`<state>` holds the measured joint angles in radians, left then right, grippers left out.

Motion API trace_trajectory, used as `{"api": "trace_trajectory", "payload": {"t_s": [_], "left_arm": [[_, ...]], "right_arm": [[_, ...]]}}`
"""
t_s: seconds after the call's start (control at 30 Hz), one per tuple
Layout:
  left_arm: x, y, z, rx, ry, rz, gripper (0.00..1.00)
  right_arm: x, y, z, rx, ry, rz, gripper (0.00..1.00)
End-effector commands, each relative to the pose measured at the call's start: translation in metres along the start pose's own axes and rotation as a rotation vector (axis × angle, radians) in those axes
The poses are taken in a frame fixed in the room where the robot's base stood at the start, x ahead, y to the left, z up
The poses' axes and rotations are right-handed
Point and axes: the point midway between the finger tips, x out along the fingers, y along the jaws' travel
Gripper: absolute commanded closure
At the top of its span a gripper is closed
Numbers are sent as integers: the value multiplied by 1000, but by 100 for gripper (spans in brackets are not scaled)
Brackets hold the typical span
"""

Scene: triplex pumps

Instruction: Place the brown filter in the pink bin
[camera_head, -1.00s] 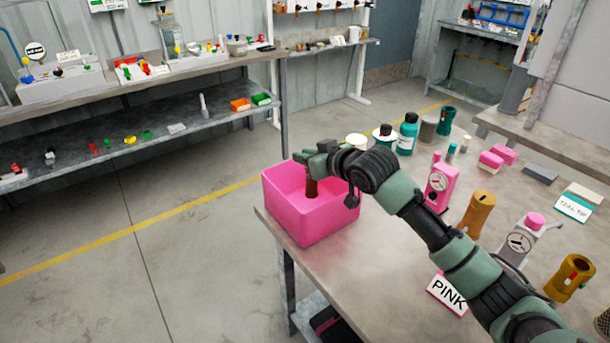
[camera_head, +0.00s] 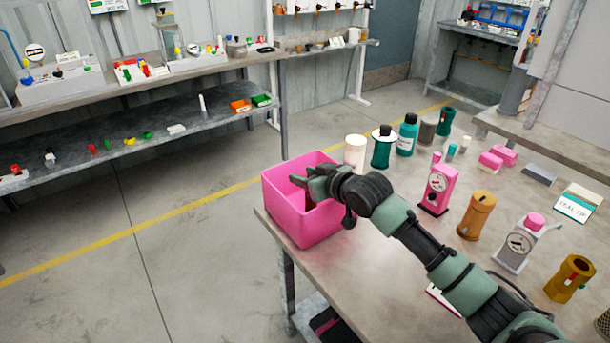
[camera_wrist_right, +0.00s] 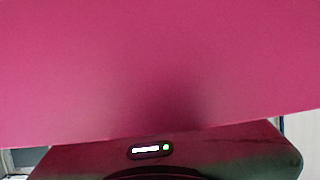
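The pink bin (camera_head: 305,228) stands at the near left corner of the table. My right arm reaches over its right side, and my right gripper (camera_head: 309,183) is down at the bin's opening. A small dark reddish-brown patch (camera_head: 310,201) below the fingers looks like part of the brown filter; the rest is hidden by the bin wall and gripper. I cannot tell whether the fingers still grip it. The right wrist view is filled by a plain pink surface (camera_wrist_right: 160,60), seen very close. My left gripper is out of view.
On the table (camera_head: 390,265) stand a white cup (camera_head: 355,152), teal bottles (camera_head: 407,135), a pink pump (camera_head: 438,188), an orange-brown cylinder (camera_head: 476,215), a grey pump (camera_head: 515,245) and a gold cylinder (camera_head: 570,279). Open floor lies left of the bin.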

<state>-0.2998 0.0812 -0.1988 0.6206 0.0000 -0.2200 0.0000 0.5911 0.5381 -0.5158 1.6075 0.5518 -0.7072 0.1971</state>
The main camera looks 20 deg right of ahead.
Motion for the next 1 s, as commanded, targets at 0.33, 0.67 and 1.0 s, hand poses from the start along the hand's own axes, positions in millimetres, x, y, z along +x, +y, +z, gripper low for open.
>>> {"api": "trace_trajectory", "payload": {"t_s": [0.33,0.67,1.0], "left_arm": [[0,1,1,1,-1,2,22],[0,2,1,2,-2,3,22],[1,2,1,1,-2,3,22]], "right_arm": [[-2,0,-4,-1,1,0,62],[-62,0,-2,-4,-1,1,62],[-115,0,-2,-1,0,1,62]]}}
